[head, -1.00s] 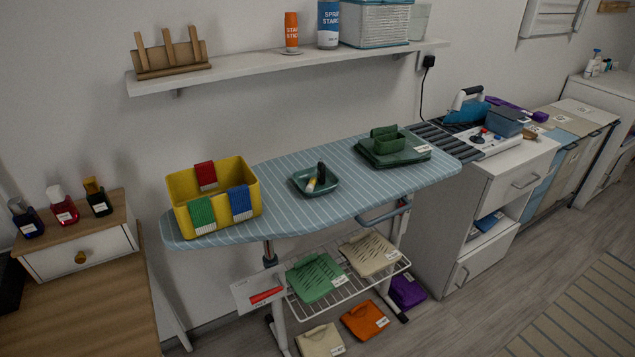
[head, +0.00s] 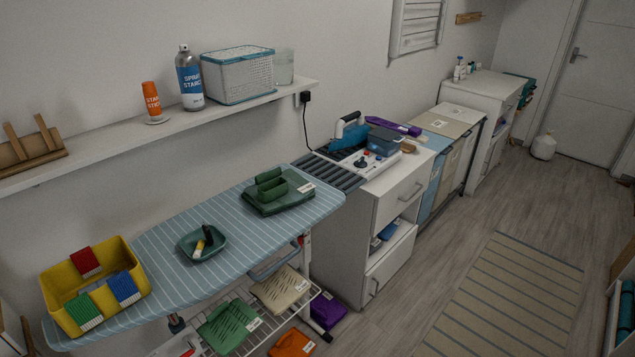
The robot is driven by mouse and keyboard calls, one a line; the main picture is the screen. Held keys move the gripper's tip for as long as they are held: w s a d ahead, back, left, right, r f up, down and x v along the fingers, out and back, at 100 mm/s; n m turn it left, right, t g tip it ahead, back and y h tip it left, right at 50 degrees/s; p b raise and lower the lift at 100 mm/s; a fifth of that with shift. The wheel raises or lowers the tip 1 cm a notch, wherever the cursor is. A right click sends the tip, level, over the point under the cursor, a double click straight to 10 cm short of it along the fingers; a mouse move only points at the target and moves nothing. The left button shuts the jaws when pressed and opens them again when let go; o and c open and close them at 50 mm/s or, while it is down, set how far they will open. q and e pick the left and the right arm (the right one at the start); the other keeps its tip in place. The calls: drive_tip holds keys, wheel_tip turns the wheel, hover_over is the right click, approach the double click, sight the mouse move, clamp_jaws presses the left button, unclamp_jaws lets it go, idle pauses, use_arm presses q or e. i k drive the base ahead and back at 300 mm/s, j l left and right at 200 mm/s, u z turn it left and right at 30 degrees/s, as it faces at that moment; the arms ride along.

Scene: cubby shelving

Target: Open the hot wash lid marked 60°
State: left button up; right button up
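A row of laundry bins with flat lids stands past the white drawer cabinet, along the wall. The nearest lid is blue (head: 431,141). A beige lid (head: 443,127) with a small white label comes behind it, then a paler lid (head: 461,112) with another label. All the lids look closed. The labels are too small to read, so I cannot tell which lid is marked 60°. Neither of my grippers is in view.
A striped ironing board (head: 228,215) fills the left. The floor (head: 440,243) beside the bins is clear, with a striped rug (head: 510,295).

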sight(462, 114)
drive_tip(key=i+l, duration=0.5)
drive_tip(key=l, duration=0.2)
drive_tip(key=i+l, duration=1.05)
drive_tip(key=l, duration=0.3)
drive_tip(key=i+l, duration=1.05)
drive_tip(key=l, duration=0.3)
drive_tip(key=i+l, duration=0.5)
drive_tip(key=l, duration=0.2)
